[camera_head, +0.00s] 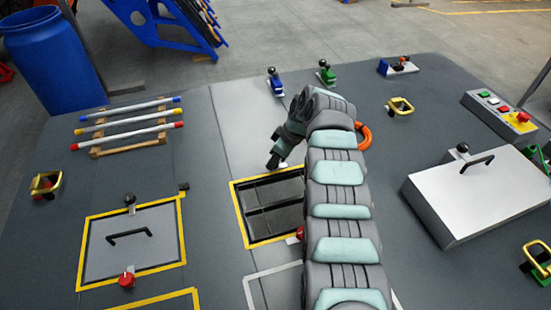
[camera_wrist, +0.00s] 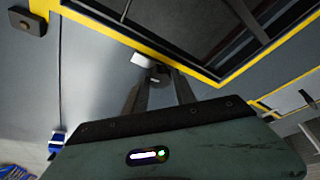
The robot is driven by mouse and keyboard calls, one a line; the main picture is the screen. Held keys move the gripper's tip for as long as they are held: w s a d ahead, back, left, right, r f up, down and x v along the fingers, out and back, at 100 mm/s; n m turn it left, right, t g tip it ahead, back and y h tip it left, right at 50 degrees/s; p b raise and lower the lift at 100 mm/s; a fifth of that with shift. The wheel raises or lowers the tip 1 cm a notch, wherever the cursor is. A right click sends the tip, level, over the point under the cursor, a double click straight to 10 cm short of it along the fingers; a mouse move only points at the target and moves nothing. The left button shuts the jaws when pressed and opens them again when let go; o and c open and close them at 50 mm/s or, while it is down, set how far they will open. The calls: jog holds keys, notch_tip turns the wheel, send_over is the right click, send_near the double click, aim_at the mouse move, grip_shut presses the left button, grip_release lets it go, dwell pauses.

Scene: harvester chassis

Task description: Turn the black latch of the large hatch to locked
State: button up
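A yellow-framed opening (camera_head: 240,212) lies at mid-deck, uncovered, with dark bars inside. Its yellow frame (camera_wrist: 215,76) crosses the wrist view. My gripper (camera_head: 272,164) points down at the far edge of this opening. In the wrist view my gripper (camera_wrist: 158,80) has its two dark fingers apart. A small white piece with a dark end (camera_wrist: 144,61) shows at the fingertips, just outside the frame; it may be a latch base, and I see no clear grip on it. A raised white hatch-like box (camera_head: 460,205) with a black handle and black knob (camera_head: 462,148) stands at right. Which hatch is the large one is unclear.
A smaller closed hatch (camera_head: 105,258) with a black latch (camera_head: 129,200) and red knob (camera_head: 126,278) lies at left. A rod rack (camera_head: 130,138), blue and green levers (camera_head: 326,73), and a control box (camera_head: 500,115) stand around. My arm hides the deck right of the opening.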

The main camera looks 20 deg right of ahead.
grip_shut()
